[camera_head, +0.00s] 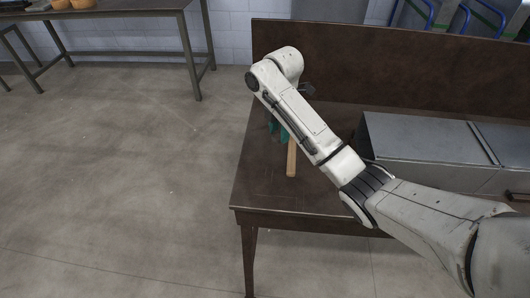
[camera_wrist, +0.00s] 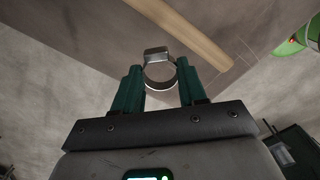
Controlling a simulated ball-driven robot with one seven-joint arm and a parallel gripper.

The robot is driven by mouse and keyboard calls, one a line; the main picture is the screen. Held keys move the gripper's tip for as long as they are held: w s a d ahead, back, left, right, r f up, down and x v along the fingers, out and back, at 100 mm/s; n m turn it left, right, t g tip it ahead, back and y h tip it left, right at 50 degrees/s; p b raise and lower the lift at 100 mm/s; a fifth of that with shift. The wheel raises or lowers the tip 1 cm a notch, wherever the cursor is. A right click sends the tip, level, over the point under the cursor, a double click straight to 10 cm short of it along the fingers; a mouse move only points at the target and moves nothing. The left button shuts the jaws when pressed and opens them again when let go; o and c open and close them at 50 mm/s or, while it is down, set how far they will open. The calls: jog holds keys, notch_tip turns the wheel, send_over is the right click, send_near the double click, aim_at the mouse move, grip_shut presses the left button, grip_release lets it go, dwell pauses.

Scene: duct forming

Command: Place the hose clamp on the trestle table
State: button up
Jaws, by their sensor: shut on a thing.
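The hose clamp (camera_wrist: 156,53) is a small metal ring with a screw housing, held between the two green fingers of my gripper (camera_wrist: 158,72) in the wrist view. My gripper is shut on it. In the head view, my gripper's green part (camera_head: 279,130) shows partly behind my arm, above the brown table (camera_head: 262,190), and the clamp cannot be made out. Another long table (camera_head: 130,15) with dark legs and low crossbars stands at the back left. I cannot tell for certain which of the two is the trestle table.
A wooden handle (camera_head: 292,158) lies on the brown table below my gripper. A grey sheet-metal duct (camera_head: 425,140) lies at the right. The brown table has a tall back panel (camera_head: 400,62). A green object (camera_wrist: 290,46) shows in the wrist view. The floor at left is clear.

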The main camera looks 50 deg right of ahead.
send_over(264, 151)
notch_tip(264, 151, down, 6)
jog(key=shift+b, duration=0.3)
jog(key=shift+f, duration=1.6)
jog(key=shift+f, duration=0.1)
jog(key=o, duration=1)
jog(key=shift+o, duration=0.2)
notch_tip(264, 151, up, 12)
